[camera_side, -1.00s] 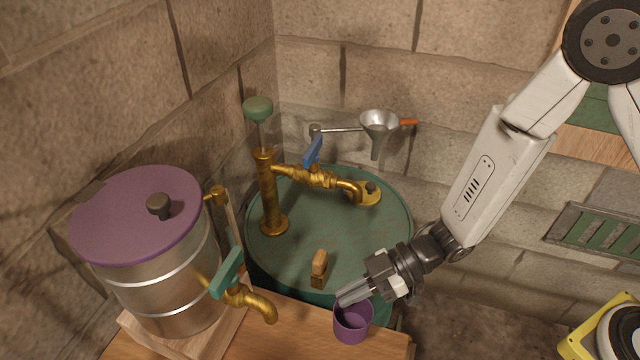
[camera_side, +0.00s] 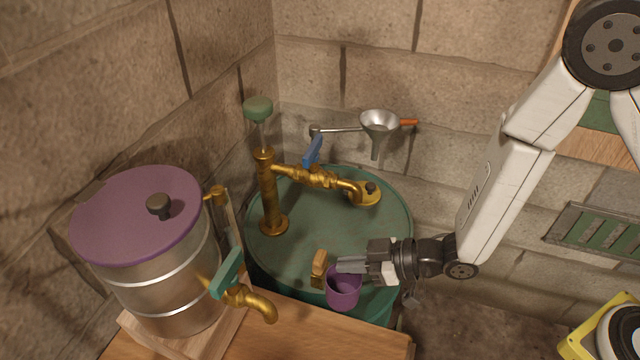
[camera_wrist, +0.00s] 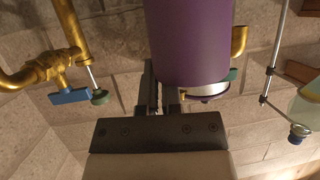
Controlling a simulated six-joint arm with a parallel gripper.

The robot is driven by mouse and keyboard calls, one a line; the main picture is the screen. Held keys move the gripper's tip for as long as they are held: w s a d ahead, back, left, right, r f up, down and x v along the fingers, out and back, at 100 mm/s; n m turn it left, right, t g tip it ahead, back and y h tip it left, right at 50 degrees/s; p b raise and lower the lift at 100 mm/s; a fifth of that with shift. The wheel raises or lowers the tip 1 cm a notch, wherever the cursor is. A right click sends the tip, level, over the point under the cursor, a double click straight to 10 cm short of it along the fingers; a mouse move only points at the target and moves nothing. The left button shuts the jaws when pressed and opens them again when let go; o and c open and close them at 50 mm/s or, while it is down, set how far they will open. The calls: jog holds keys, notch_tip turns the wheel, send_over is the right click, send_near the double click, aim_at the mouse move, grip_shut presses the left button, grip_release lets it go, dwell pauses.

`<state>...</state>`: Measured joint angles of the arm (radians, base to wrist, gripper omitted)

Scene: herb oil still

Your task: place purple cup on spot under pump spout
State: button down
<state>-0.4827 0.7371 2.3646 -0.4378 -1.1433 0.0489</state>
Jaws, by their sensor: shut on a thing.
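The purple cup (camera_side: 343,290) is upright at the front edge of the green drum (camera_side: 290,262), raised above the wooden table. My gripper (camera_side: 350,265) is shut on its rim or wall, coming from the right. In the wrist view the cup (camera_wrist: 188,45) fills the top middle, above the gripper fingers (camera_wrist: 165,103). The brass pump (camera_side: 267,195) stands on the drum, with a blue lever (camera_side: 313,150) and a spout (camera_side: 355,188) reaching right. I cannot make out a marked spot under the spout.
A small wooden block (camera_side: 318,268) stands on the drum, close left of the cup. A steel vessel (camera_side: 165,290) with a purple lid and brass tap (camera_side: 255,302) stands at left. A funnel (camera_side: 379,123) hangs behind the drum. The drum's middle top is clear.

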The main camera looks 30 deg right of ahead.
jog(key=w+d+f+m+t+h, duration=0.1)
jog(key=d+m+t+h, duration=0.4)
jog(key=d+m+h, duration=0.7)
jog(key=shift+w+d+h, duration=0.2)
jog(key=shift+d+h, duration=0.3)
jog(key=shift+d, duration=1.55)
jog(key=shift+f, duration=0.15)
send_over(362, 247)
notch_tip(362, 247, down, 9)
jog(key=shift+s+f, duration=0.15)
jog(key=shift+s, duration=0.05)
jog(key=shift+w+f, duration=0.2)
jog(key=shift+f, duration=1.65)
